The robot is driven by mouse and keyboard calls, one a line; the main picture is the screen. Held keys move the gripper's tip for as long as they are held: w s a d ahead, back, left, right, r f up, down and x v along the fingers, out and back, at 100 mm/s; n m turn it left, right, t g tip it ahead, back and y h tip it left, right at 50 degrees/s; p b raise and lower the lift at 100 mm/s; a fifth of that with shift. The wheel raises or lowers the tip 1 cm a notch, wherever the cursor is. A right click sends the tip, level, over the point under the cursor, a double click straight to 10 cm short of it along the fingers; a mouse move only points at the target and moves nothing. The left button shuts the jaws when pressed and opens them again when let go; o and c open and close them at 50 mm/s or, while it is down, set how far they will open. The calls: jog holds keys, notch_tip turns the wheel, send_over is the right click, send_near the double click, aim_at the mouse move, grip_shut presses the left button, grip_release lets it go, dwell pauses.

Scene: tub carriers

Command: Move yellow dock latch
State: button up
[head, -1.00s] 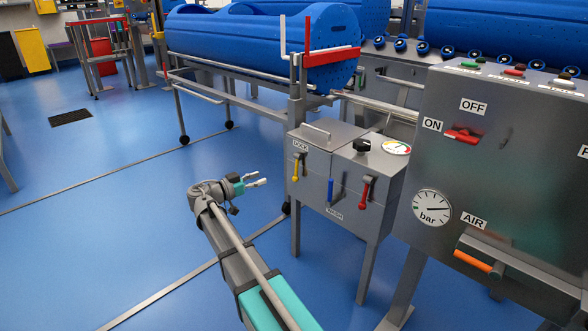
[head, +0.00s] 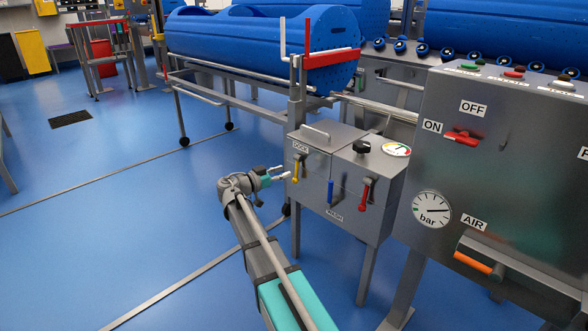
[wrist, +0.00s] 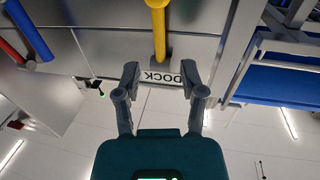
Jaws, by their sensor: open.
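The yellow dock latch (head: 296,169) is a small lever on the left part of the grey steel box front, under the DOCK label (head: 300,147). In the wrist view the latch (wrist: 159,35) stands at the top, just beyond the fingertips and roughly between them. My gripper (head: 282,173) is just left of the latch in the head view, with its fingers pointing at it. In the wrist view the fingers (wrist: 163,80) are apart with nothing between them. A gap to the latch appears to remain; contact cannot be made out.
A blue lever (head: 330,190) and a red lever (head: 366,193) are on the same box, right of the latch. A larger control cabinet (head: 500,170) stands at right. Blue floor (head: 110,200) is clear at left.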

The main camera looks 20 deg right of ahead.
aim_at(296, 170)
jog(key=shift+w+d, duration=0.2)
jog(key=shift+d, duration=1)
jog(key=shift+w+d, duration=0.15)
jog(key=shift+d, duration=1)
grip_shut()
